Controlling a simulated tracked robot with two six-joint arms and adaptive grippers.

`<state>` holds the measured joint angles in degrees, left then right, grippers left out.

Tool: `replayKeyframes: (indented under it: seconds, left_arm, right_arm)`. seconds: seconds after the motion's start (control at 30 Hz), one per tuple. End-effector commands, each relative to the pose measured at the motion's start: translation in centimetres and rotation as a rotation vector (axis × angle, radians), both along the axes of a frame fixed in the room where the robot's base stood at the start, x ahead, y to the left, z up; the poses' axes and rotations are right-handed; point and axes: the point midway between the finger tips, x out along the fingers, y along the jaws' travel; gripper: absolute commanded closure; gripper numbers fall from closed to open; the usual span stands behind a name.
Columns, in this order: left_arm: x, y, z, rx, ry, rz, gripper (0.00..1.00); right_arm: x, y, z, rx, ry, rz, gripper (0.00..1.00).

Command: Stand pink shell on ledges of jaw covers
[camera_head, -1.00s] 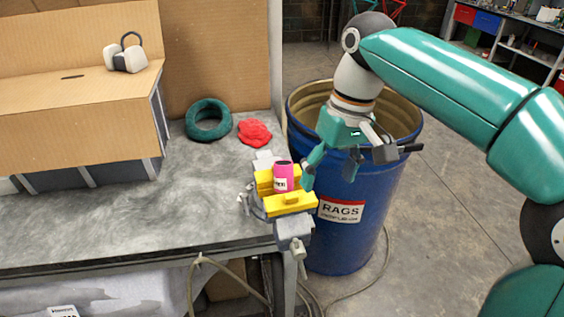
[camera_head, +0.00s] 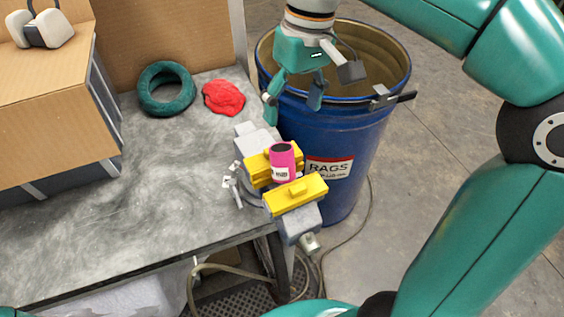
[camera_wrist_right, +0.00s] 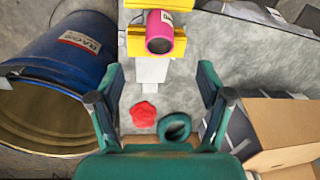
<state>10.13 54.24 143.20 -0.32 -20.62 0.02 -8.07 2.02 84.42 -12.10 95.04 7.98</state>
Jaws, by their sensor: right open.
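The pink shell (camera_head: 281,163) stands about upright at the vise, between the yellow jaw covers, its dark open end up and a white label on its side. The rear jaw cover (camera_head: 257,168) is partly behind it; the front jaw cover (camera_head: 297,195) is nearer. I cannot tell whether its base rests on the ledges. The right wrist view shows the shell (camera_wrist_right: 161,32) and yellow covers (camera_wrist_right: 135,42) beyond the fingertips. My right gripper (camera_head: 294,101) is open and empty, behind and above the shell, apart from it; its fingers also show in the wrist view (camera_wrist_right: 160,76). My left gripper is not visible.
The grey vise (camera_head: 248,137) sits at the bench (camera_head: 120,220) corner. A blue rags drum (camera_head: 345,150) stands beside it. A red rag (camera_head: 224,97), a teal ring (camera_head: 166,89) and a cardboard box (camera_head: 40,100) lie further back. The bench front is clear.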

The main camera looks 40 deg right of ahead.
Motion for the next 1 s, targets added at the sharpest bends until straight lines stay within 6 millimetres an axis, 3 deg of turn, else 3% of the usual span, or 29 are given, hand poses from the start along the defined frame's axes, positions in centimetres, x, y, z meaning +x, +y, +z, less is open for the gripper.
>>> replayKeyframes:
  seconds: [0.1,0.3,0.57,0.83,1.0]
  left_arm:
    - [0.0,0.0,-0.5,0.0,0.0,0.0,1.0]
    - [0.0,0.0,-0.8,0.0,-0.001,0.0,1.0]
    - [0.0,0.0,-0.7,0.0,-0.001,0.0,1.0]
    - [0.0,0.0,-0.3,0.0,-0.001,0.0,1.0]
    - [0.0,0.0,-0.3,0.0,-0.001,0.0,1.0]
  right_arm:
    - [-0.1,0.3,-2.9,0.0,0.005,-0.001,0.22]
    - [0.0,0.7,-6.2,0.0,0.002,-0.003,0.22]
    - [0.1,0.9,-7.8,0.0,0.002,-0.004,0.22]
    - [0.3,1.3,-11.4,0.0,0.004,-0.004,0.22]
    - [0.3,1.5,-12.5,0.0,0.0,-0.003,0.22]
